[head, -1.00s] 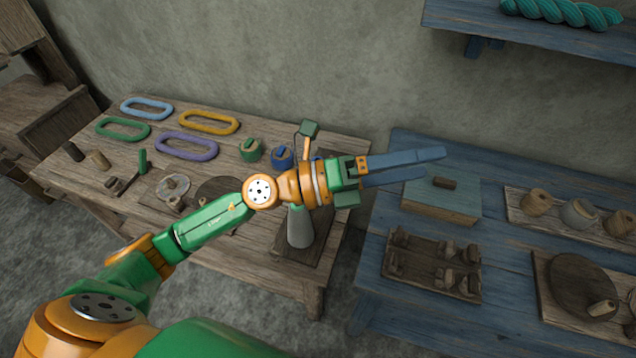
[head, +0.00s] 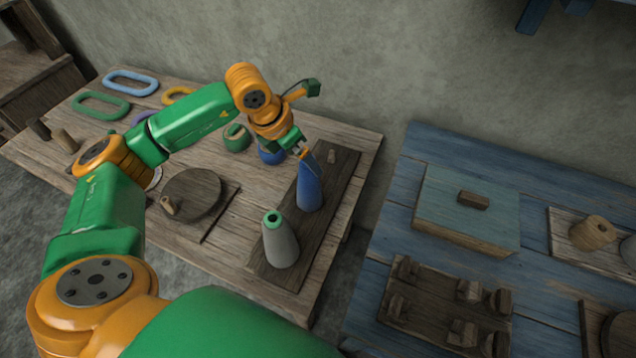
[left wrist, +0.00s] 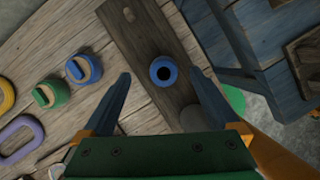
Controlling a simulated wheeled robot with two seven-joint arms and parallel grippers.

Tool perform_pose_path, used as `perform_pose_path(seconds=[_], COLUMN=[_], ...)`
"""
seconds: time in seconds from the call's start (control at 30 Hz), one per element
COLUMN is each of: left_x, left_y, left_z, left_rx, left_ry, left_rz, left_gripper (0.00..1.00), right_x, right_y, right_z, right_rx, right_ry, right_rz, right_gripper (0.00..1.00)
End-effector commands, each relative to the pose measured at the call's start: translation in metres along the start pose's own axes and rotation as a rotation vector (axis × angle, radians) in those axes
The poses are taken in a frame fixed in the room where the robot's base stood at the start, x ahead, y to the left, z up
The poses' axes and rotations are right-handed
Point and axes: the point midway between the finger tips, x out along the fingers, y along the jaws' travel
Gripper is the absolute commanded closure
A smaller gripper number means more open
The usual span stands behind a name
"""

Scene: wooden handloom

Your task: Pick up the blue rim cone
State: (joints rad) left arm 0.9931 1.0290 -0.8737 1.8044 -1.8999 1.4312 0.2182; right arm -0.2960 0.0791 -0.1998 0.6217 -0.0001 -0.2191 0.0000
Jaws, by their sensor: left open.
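The blue rim cone shows in the left wrist view (left wrist: 163,72) as a blue ring around a dark hole, seen from above. It stands on a long dark board (head: 335,180). My left gripper (head: 309,188) points down there, open, and in the left wrist view its two blue fingers lie on either side of the ring with gaps. In the head view blue finger and cone overlap, so I cannot tell them apart or judge the height between them. My right gripper is out of view.
A grey cone with a green rim (head: 280,240) stands on the same board, close to the left gripper. Green (head: 236,138) and blue (head: 271,152) round pieces sit left of the board. A round wooden disc (head: 190,192) lies further left. A blue table (head: 395,210) stands right.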

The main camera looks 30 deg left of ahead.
Motion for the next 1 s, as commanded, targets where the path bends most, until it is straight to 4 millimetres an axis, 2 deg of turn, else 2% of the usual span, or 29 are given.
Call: perform_pose_path(seconds=[0.03,0.17,0.33,0.43,0.67,0.7,1.0], left_x=[0.007,0.018,0.049,0.068,0.074,0.074,0.074], left_y=[0.0,-0.001,-0.004,-0.003,-0.003,-0.003,-0.003], left_z=[-0.002,-0.001,0.0,0.0,0.0,0.0,0.0], left_rx=[0.0,-0.001,0.0,-0.001,0.001,0.001,0.001], left_ry=[0.0,0.003,0.004,0.001,-0.001,-0.002,-0.002], left_rz=[0.0,-0.003,-0.005,-0.003,-0.003,-0.003,-0.003], left_gripper=[0.05,0.05,0.05,0.05,0.05,0.08,0.89], right_x=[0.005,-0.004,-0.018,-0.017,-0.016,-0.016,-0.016], right_y=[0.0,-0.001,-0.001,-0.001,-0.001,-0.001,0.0], right_z=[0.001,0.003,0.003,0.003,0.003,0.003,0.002], right_rx=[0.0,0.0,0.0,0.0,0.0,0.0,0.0], right_ry=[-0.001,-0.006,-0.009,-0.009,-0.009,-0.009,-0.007], right_rz=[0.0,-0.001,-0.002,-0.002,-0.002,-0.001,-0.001], right_gripper=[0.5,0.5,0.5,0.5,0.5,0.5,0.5])
